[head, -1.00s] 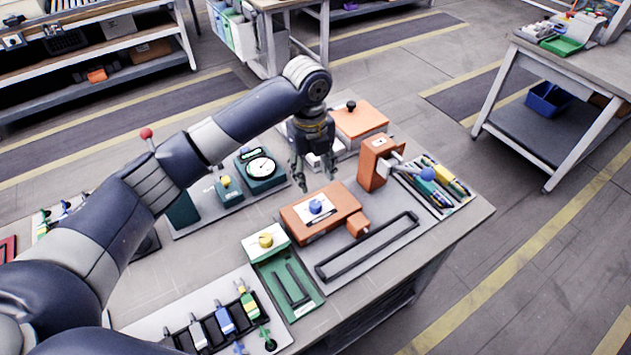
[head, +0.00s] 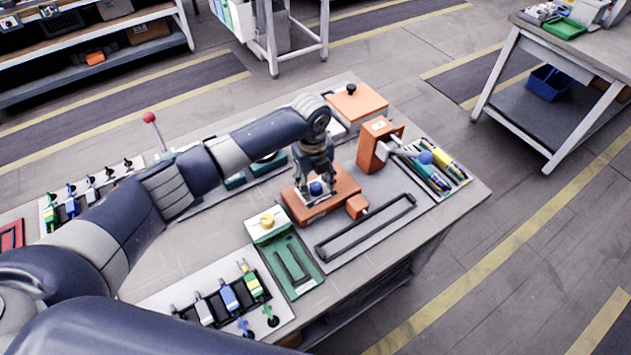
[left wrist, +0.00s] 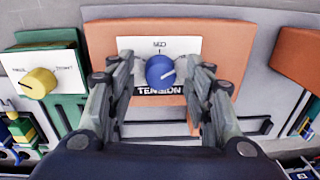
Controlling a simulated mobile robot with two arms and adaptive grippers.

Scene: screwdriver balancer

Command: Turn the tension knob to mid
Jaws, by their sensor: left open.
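The tension knob (left wrist: 160,70) is a blue round knob on a white plate of an orange block (left wrist: 105,45). The plate reads TENSION below the knob and has a mid mark above it. The knob's pale pointer line appears turned to the right of that mark. In the head view the knob (head: 316,188) shows under my left gripper (head: 315,182). The left gripper (left wrist: 160,75) is open, with one finger on each side of the knob and visible gaps between. My right gripper is out of view.
A green unit with a yellow knob (left wrist: 38,83) stands left of the orange block. An upright orange unit with a blue-ended lever (head: 375,145) stands to the right. A dark rectangular frame (head: 365,240) lies in front.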

